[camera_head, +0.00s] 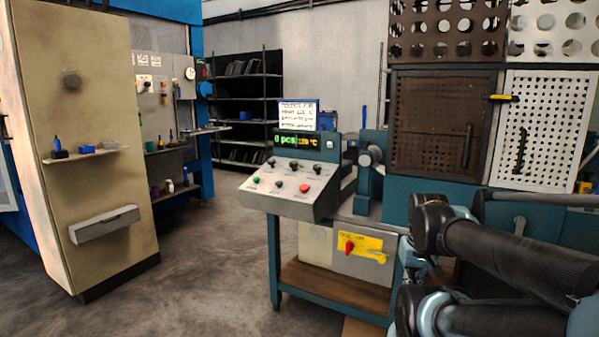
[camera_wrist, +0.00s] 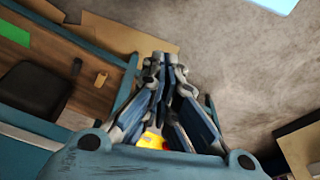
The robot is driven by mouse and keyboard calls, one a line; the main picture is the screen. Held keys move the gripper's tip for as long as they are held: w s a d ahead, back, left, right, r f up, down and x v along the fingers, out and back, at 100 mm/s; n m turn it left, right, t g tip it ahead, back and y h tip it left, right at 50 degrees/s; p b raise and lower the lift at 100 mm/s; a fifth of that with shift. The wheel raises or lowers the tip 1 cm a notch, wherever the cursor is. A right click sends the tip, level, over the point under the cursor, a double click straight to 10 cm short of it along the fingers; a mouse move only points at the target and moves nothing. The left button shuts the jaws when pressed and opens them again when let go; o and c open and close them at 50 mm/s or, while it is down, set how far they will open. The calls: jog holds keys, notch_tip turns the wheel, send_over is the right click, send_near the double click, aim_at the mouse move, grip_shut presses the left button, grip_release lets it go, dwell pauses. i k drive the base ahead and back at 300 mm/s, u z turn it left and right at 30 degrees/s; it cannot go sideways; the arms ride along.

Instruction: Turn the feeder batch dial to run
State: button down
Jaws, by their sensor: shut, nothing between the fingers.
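A sloped grey control panel (camera_head: 291,185) stands on a teal bench in the head view. It carries several small dark knobs, a green button (camera_head: 256,179) and a large red button (camera_head: 304,188). Knob labels are too small to read, so I cannot tell which one is the feeder batch dial. Above it a display (camera_head: 297,141) shows "0 pcs" and a temperature. My gripper (camera_wrist: 160,60) is shut and empty in the wrist view, pointing toward the floor side. In the head view my arm is at the lower right, apart from the panel.
Below the panel, a red rotary switch (camera_head: 350,246) sits on a yellow plate (camera_head: 368,243). Perforated sheets (camera_head: 448,120) stand behind my arm. A beige cabinet (camera_head: 75,130) with a small shelf stands left. Open floor (camera_head: 200,270) lies between cabinet and bench. Shelving (camera_head: 235,95) stands behind.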

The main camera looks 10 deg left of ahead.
aim_at(293, 165)
jog(key=k, duration=1.2)
jog(key=u, duration=0.6)
jog(key=i, duration=1.8)
jog(key=z, duration=0.6)
